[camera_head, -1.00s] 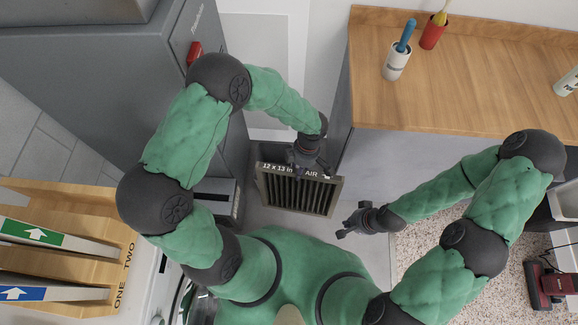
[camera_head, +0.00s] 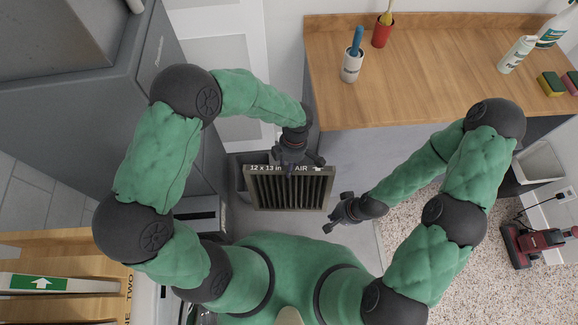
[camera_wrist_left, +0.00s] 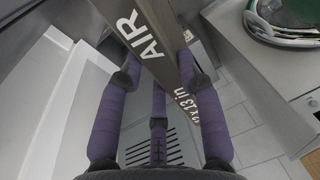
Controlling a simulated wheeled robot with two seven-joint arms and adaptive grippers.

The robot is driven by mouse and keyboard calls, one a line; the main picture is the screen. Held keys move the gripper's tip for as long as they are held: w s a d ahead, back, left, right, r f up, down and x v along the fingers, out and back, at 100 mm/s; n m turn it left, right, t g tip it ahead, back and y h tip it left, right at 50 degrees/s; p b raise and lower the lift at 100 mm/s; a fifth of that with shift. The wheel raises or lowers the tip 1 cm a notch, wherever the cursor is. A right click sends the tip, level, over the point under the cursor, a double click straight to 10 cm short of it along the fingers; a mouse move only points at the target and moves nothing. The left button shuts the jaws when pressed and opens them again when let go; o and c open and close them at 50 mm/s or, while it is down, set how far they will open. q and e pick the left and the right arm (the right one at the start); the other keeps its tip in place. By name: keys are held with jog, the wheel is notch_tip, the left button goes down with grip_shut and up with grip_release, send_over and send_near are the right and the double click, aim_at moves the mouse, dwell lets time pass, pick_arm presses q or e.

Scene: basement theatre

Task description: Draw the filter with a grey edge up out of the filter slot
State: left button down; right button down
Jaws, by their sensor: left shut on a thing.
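The filter with a grey edge (camera_head: 290,171), lettered "12 x 13 in" and "AIR", hangs in front of me with its dark pleated face (camera_head: 287,190) towards me. My left gripper (camera_head: 290,166) is shut on its top edge. In the left wrist view the lettered edge of the filter (camera_wrist_left: 165,55) runs between the purple fingers (camera_wrist_left: 160,85). A dark opening with a pale frame (camera_head: 203,218) shows at the left, partly behind my arm; I cannot tell whether it is the filter slot. My right gripper (camera_head: 334,212) is open and empty, to the right of the filter.
A tall grey cabinet (camera_head: 80,80) stands at the left. A wooden rack (camera_head: 50,242) with green-edged filter (camera_head: 38,283) is at lower left. A wooden counter (camera_head: 430,80) with bottles and a cup is at upper right. A red vacuum (camera_head: 530,243) is far right.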

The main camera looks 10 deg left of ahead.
pick_arm(q)
notch_tip(320, 180, up, 46)
jog(key=p, duration=2.7)
jog(key=shift+p, duration=0.4)
